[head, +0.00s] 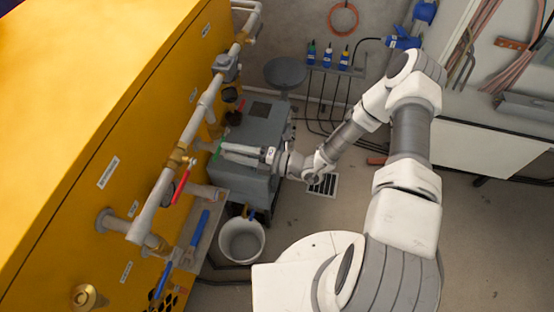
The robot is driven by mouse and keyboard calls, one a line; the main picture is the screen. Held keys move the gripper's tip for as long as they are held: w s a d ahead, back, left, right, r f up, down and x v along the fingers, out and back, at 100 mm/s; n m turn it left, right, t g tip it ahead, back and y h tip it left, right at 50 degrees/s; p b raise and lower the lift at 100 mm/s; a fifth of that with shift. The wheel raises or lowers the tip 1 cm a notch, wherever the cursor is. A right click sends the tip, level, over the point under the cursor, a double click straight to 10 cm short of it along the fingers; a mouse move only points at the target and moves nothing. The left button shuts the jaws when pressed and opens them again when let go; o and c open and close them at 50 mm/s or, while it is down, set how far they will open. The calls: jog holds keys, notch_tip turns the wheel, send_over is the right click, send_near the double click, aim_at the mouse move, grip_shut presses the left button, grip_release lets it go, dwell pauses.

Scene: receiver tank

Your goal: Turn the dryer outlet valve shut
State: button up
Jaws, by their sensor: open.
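My gripper (226,153) is open, with its fingers pointing left toward the piping in front of the yellow cabinet. A small green handle (217,149) is right at the fingertips; I cannot tell whether they touch it. A valve with a long red handle (182,186) sits on the white pipe, lower left of the gripper. Another small red handle (241,105) shows above the gripper, by the grey box-shaped unit (262,120). The labels are too small to read, so I cannot tell which valve is the dryer outlet.
The yellow cabinet (90,130) fills the left side, with a white pipe (193,122) running along it. A white bucket (242,255) stands on the floor below the gripper. A round grey stool-like object (285,72) and several bottles are behind. Open floor lies to the right.

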jog(key=v, duration=1.4)
jog(key=shift+s+d, duration=0.2)
jog(key=shift+d, duration=0.2)
jog(key=s+d+r+m+h+p, duration=0.1)
jog(key=s+r+m+h, duration=0.3)
jog(key=r+m, duration=0.6)
jog(key=s+d+r+m+h+p, duration=0.2)
jog(key=s+d+r+m+h, duration=0.2)
jog(key=r+m+h, duration=0.3)
jog(key=s+d+r+m+h+p, duration=0.2)
jog(key=s+r+m+h, duration=0.2)
jog(key=r+m, duration=1.1)
jog(key=shift+s+d+r+h, duration=0.3)
jog(key=shift+r+h, duration=0.7)
jog(key=shift+r, duration=2.8)
jog(key=shift+w+a, duration=0.1)
